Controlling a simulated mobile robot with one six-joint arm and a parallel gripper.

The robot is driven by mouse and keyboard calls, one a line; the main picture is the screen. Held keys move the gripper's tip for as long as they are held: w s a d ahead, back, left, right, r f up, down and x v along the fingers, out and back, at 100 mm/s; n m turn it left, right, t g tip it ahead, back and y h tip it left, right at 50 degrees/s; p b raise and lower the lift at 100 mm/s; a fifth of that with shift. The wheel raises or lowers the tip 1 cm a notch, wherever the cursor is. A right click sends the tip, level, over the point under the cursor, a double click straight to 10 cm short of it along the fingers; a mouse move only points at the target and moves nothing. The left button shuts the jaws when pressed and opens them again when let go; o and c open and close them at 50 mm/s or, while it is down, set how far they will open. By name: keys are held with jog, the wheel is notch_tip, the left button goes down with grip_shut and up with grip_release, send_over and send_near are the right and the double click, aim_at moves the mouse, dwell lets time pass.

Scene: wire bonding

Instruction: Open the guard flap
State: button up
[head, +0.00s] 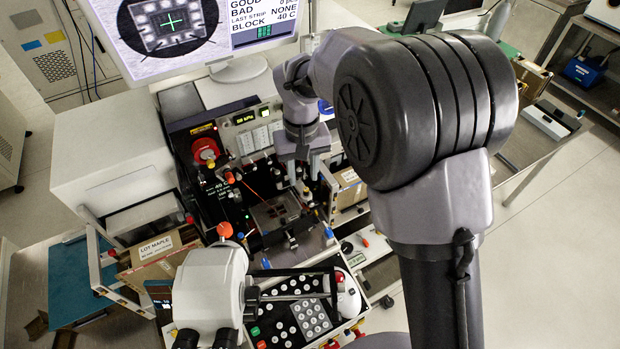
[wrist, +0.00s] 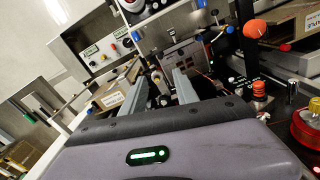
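My gripper (head: 303,170) is over the back right of the bonding machine in the head view. In the wrist view its two grey fingers (wrist: 162,80) stand apart, with a visible gap and nothing clearly held between them. Small machine parts show beyond the gap, but I cannot tell how near they are. I cannot pick out the guard flap with certainty in either view. The dark work plate (head: 272,213) lies in front of and to the left of my gripper in the head view. My arm hides part of the machine's right side.
The white microscope head (head: 208,292) stands at the front, beside the button panel (head: 290,310). A cardboard box (head: 158,250) is at the left, and a monitor (head: 190,35) is behind. An orange knob (wrist: 262,28) shows in the wrist view.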

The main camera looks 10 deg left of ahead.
aim_at(304, 211)
notch_tip(304, 211, down, 15)
jog(key=shift+s+r+b, duration=0.1)
jog(key=shift+s+b, duration=0.05)
jog(key=shift+b, duration=0.45)
grip_shut()
dwell(0.9)
